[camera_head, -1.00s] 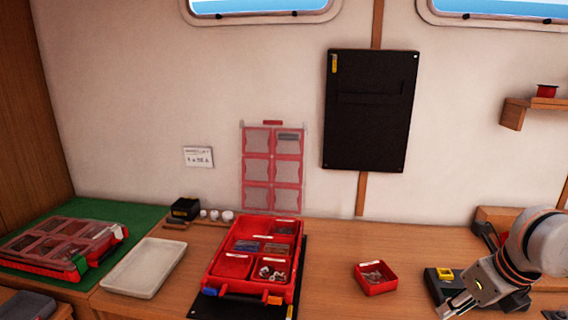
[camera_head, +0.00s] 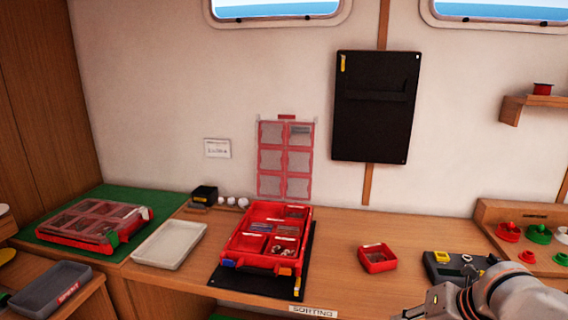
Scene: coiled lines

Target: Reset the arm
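One arm of mine comes in at the lower right of the head view. Its gripper (camera_head: 412,312) is low at the bottom edge, in front of the wooden bench (camera_head: 345,265), and mostly cut off, so its fingers cannot be judged. It appears to be my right arm. My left gripper does not show. No object is visible in the gripper.
An open red organizer (camera_head: 268,238) stands on a black mat (camera_head: 306,255). A small red bin (camera_head: 377,258) and a dark block tool (camera_head: 452,266) lie right of it. A white tray (camera_head: 168,245) and a lidded red case (camera_head: 95,226) stand left. A grey tray (camera_head: 50,289) is lower left.

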